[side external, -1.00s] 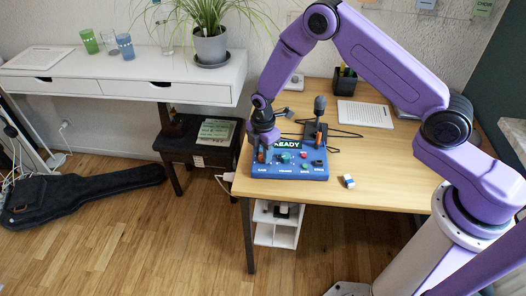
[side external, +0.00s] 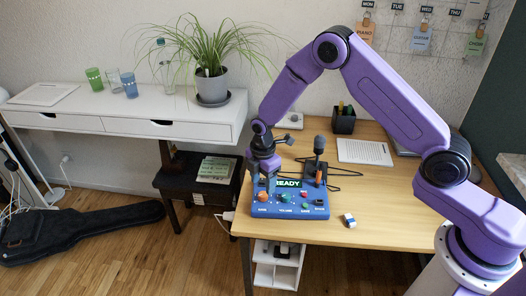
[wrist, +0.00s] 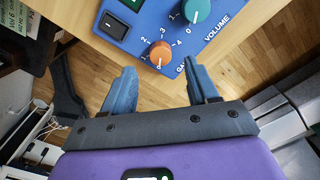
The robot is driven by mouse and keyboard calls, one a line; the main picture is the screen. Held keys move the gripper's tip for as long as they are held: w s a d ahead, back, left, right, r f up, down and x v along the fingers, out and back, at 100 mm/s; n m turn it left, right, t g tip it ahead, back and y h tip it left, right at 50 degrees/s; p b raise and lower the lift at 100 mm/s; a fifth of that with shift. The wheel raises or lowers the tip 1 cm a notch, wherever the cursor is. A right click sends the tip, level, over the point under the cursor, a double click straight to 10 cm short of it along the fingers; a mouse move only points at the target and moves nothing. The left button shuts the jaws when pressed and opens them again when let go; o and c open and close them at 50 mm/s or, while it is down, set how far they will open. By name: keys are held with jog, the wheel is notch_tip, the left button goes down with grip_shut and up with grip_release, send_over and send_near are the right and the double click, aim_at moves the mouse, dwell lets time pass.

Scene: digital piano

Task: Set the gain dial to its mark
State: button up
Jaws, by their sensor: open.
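My gripper (side external: 263,186) is over the box's left end. In the wrist view my gripper (wrist: 160,88) is open and empty, its two blue fingers apart, with the dial ahead between their lines. I see no contact with the dial.
The teal volume dial (wrist: 195,10) and a black rocker switch (wrist: 122,22) are close to the gain dial. A small microphone-like stick (side external: 319,146) stands behind the box. A small white-and-blue block (side external: 349,220) lies to its right. The desk's edge is close by.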

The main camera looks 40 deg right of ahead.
aim_at(263, 194)
notch_tip(263, 194, up, 13)
dwell(0.3)
jog(key=s+r+m, duration=0.2)
jog(key=s+r, duration=0.2)
jog(key=s, duration=0.5)
jog(key=s+r+m, duration=0.1)
jog(key=s+r, duration=0.2)
jog(key=s, duration=0.6)
jog(key=s+d+m, duration=0.1)
jog(key=s+d, duration=0.3)
jog(key=s, duration=0.4)
jog(key=s+d+r+m, duration=0.1)
jog(key=s+d, duration=0.3)
jog(key=s, duration=0.5)
jog(key=shift+r+m, duration=0.3)
jog(key=shift+m, duration=0.4)
jog(key=shift+w, duration=0.1)
